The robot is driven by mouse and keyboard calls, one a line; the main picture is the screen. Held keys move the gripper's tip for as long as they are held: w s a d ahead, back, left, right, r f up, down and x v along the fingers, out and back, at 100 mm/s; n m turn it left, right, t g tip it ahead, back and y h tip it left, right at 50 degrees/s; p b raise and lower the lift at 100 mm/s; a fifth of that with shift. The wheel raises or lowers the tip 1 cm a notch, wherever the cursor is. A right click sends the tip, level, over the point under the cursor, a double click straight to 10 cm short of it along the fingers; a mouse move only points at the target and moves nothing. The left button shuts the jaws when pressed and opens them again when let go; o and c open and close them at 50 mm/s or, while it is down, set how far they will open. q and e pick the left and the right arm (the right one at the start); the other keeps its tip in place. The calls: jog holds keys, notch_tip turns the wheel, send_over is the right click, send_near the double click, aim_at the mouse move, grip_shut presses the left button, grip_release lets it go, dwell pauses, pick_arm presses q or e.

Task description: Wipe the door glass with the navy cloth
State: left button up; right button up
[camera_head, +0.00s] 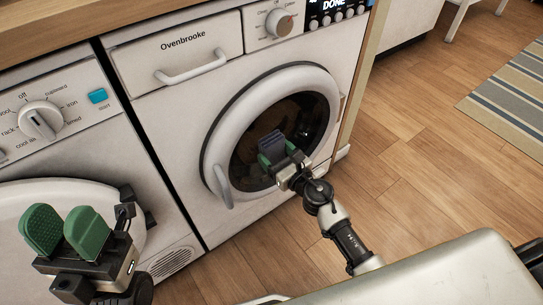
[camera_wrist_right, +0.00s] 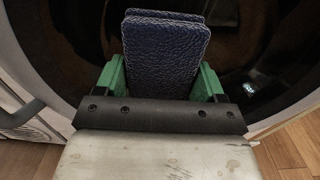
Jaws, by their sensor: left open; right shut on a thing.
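The navy cloth (camera_head: 271,141) is a folded, textured pad held in front of the door glass (camera_head: 305,112). My right gripper (camera_head: 274,155), with green fingers, is shut on it. In the right wrist view the cloth (camera_wrist_right: 162,50) stands up between the green fingers of the gripper (camera_wrist_right: 160,78), with the dark glass (camera_wrist_right: 245,45) behind it. I cannot tell whether the cloth touches the glass. The round door has a white rim (camera_head: 222,133) and is closed on the Ovenbrooke washer. My left gripper (camera_head: 66,231) is open and empty at the lower left, in front of the neighbouring machine.
A second white machine with a dial (camera_head: 40,120) stands to the left, under the wooden countertop (camera_head: 60,35). The door handle (camera_head: 222,187) sticks out at the rim's lower left. Wooden floor (camera_head: 420,150) is clear to the right, with a striped rug (camera_head: 510,95) beyond.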

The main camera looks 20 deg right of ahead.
jog(key=d, duration=0.1)
jog(key=w+d+b, duration=0.1)
jog(key=d, duration=0.1)
jog(key=w+d, duration=0.1)
jog(key=d, duration=0.1)
jog(key=shift+w+d, duration=0.1)
jog(key=shift+d, duration=0.15)
jog(key=shift+a, duration=0.1)
jog(key=shift+s+a+p, duration=0.2)
jog(key=shift+s+a, duration=0.3)
jog(key=shift+a, duration=0.6)
jog(key=shift+s+a+p, duration=0.15)
jog(key=shift+s+a, duration=0.3)
jog(key=shift+a, duration=0.7)
jog(key=shift+s+a+p, duration=0.2)
jog(key=shift+s+a, duration=0.3)
jog(key=shift+a, duration=0.6)
jog(key=shift+b+v, duration=0.45)
jog(key=shift+v, duration=2.55)
jog(key=shift+s, duration=0.1)
